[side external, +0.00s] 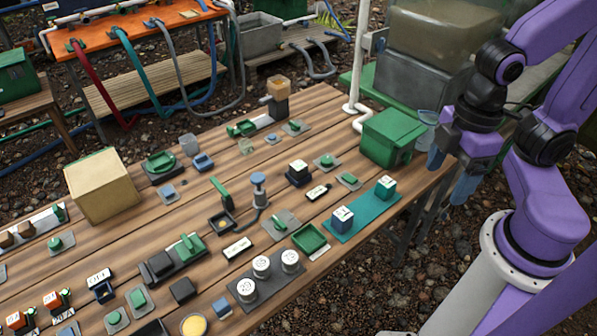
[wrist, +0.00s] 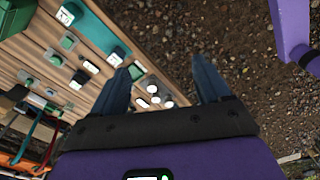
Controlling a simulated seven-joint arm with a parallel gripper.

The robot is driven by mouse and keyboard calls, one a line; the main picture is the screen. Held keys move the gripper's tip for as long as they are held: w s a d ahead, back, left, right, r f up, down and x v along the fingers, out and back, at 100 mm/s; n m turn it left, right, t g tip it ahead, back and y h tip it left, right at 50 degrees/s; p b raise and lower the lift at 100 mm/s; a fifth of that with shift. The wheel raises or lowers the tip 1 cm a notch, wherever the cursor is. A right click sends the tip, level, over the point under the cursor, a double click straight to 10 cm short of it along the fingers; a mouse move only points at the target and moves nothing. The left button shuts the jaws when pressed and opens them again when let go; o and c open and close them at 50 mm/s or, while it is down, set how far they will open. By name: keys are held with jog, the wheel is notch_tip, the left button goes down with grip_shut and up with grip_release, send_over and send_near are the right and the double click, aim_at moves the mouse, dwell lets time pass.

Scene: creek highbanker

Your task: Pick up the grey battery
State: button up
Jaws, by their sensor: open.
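I cannot tell for certain which thing is the grey battery. A blue-grey block with a white marked top (side external: 342,219) stands on a teal mat (side external: 364,207) near the table's right edge. A green block with a similar top (side external: 385,187) stands on the same mat. A dark block with a pale top (side external: 298,172) sits further left. My gripper (side external: 446,186) is open and empty, off the table's right edge and right of the mat. In the wrist view its blue fingers (wrist: 162,66) are apart, with the mat (wrist: 92,28) to their upper left.
A green box (side external: 392,137) stands at the table's right corner, close to my gripper. Three white-topped cylinders (side external: 261,267) stand in a dark tray near the front. A green tray (side external: 309,238) lies beside the mat. Many small items crowd the wooden table (side external: 345,265).

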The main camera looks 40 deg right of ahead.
jog(key=w+a+f+m+t+y, duration=0.1)
jog(key=w+a+f+m+t, duration=0.2)
jog(key=w, duration=0.4)
jog(key=w+a+f+m+y, duration=0.1)
jog(key=w+a+f+y, duration=0.1)
jog(key=w+a+f, duration=0.45)
jog(key=w+a+m+t+y, duration=0.1)
jog(key=w+a+m+t, duration=0.1)
jog(key=w, duration=0.7)
jog(key=m+t+h, duration=0.4)
jog(key=m+t, duration=0.2)
jog(key=t, duration=0.2)
send_over(300, 166)
jog(key=s, duration=0.3)
notch_tip(300, 166, down, 12)
jog(key=shift+w+f, duration=0.1)
jog(key=shift+f, duration=2)
notch_tip(300, 166, down, 2)
jog(key=shift+f, duration=0.2)
jog(key=shift+x, duration=0.95)
jog(key=shift+w+f, duration=0.1)
jog(key=shift+w, duration=0.45)
